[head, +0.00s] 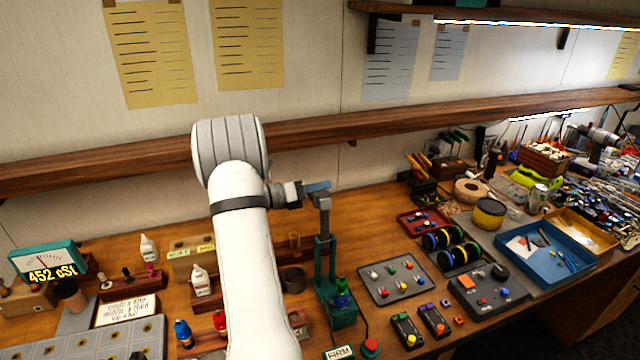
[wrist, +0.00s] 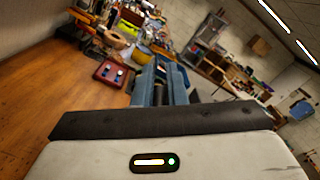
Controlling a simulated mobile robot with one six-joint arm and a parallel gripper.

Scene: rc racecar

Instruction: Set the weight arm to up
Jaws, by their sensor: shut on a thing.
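A green stand (head: 326,262) rises from a green base on the bench in the head view. A grey weight arm (head: 323,203) with a blocky upper end stands about upright above the green column. My gripper (head: 318,187) comes in from the left at the top of this grey part, its blue fingers closed on it. In the wrist view, the blue fingers of my gripper (wrist: 163,74) point away from the camera, with a dark narrow piece between them. The exact contact is hard to see. My white arm hides part of the bench left of the stand.
A grey panel with colored knobs (head: 396,278) lies right of the stand, with a red button (head: 371,346) in front. White bottles (head: 201,281) and a teal meter (head: 47,262) stand left. A wooden shelf (head: 400,119) runs along the wall behind my arm.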

